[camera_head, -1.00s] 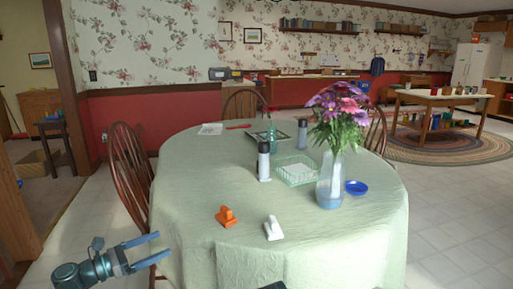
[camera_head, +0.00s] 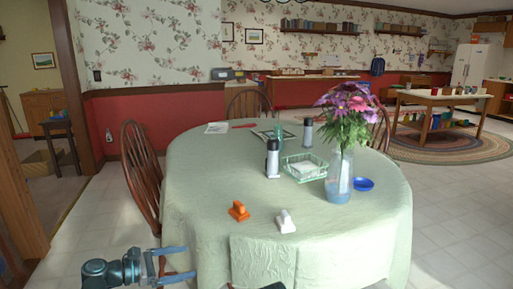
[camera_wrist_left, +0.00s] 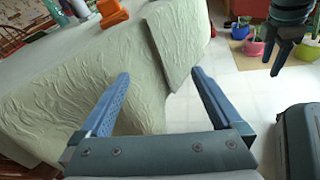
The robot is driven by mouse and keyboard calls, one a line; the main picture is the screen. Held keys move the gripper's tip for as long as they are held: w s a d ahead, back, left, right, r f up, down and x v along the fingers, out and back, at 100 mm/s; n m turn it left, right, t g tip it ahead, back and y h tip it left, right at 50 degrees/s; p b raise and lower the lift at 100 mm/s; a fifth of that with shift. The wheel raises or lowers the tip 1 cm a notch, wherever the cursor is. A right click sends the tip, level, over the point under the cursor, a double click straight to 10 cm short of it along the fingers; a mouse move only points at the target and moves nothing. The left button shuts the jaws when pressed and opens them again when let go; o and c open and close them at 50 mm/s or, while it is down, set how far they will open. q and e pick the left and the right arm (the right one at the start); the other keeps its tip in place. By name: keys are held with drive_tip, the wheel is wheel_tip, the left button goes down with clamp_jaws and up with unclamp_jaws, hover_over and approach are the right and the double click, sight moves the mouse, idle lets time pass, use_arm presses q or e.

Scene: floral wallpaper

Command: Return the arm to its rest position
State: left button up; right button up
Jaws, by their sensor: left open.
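My left gripper (camera_head: 191,262) is at the lower left of the head view, by the near left edge of the round table (camera_head: 200,215). Its two blue fingers are spread apart with nothing between them. In the left wrist view the open fingers (camera_wrist_left: 160,73) point toward the hanging green tablecloth (camera_wrist_left: 85,95). My right gripper (camera_wrist_left: 283,55) shows at the upper right of the left wrist view, dark teal and pointing down; its opening is unclear. It holds nothing that I can see.
On the table are an orange object (camera_head: 238,211), a white object (camera_head: 286,222), a flower vase (camera_head: 339,185), a blue bowl (camera_head: 363,184), a green basket (camera_head: 304,168) and bottles (camera_head: 272,158). A wooden chair (camera_head: 140,170) stands left. Floor (camera_head: 95,235) left of the table is clear.

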use_arm(q)
drive_tip(key=s+d+f+m+g+y, duration=0.5)
drive_tip(key=s+d+f+m+g, duration=0.2)
drive_tip(key=d+f+m, duration=0.5)
drive_tip(key=s+d+f+m+g+y, duration=0.1)
drive_tip(key=s+d+f+m+y, duration=0.3)
drive_tip(key=s+m+y, duration=0.75)
wheel_tip(320, 180, up, 32)
drive_tip(key=w+m+h+p, duration=0.2)
drive_tip(key=p, duration=3.1)
drive_tip(key=shift+w+a, duration=0.25)
drive_tip(key=shift+a, duration=0.1)
drive_tip(key=shift+f, duration=0.1)
